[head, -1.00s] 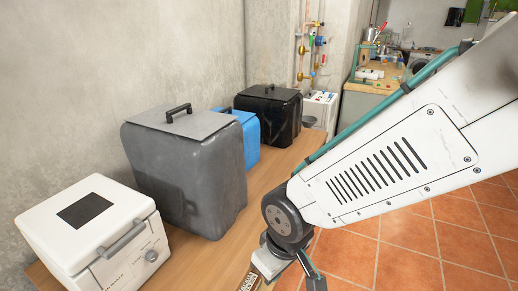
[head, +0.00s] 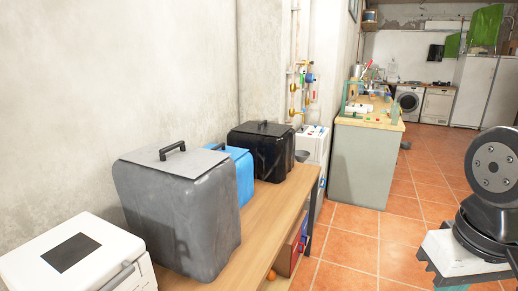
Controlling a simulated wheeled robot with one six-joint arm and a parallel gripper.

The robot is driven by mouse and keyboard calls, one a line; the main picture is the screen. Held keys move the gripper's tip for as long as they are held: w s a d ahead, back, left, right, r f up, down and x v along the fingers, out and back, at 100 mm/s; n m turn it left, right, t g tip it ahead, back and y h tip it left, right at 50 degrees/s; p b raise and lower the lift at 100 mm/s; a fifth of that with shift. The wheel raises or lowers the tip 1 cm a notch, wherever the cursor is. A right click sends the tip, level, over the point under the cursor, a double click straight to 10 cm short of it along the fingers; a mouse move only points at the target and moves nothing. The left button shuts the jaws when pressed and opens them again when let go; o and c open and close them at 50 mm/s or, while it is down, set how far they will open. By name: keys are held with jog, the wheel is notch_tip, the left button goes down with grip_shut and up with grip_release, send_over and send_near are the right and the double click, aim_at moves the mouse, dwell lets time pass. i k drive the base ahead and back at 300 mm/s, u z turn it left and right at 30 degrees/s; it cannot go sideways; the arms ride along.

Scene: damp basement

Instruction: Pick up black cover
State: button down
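The black cover (head: 267,147) is a boxy, dark, shiny shape with a small handle on top. It stands upright on the wooden bench at the far end of a row against the wall, in the head view. The blue cover stands just in front of it and hides part of its left side. Part of my arm shows at the right edge, well apart from the black cover. My gripper's fingers do not show.
The blue cover (head: 241,172), a large grey cover (head: 185,215) and a white appliance (head: 48,262) line the wooden bench (head: 262,222). A white machine (head: 313,150) stands beyond it. A workbench (head: 360,165) is farther back. The tiled floor (head: 350,245) right of the bench is mostly clear.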

aim_at(271, 147)
jog(key=u, duration=1.2)
jog(key=k, duration=1.05)
jog(key=z, duration=1.7)
jog(key=i, duration=1.8)
jog(key=z, duration=0.45)
jog(key=i, duration=1.85)
jog(key=u, duration=0.5)
jog(key=i, duration=0.9)
jog(key=u, duration=0.7)
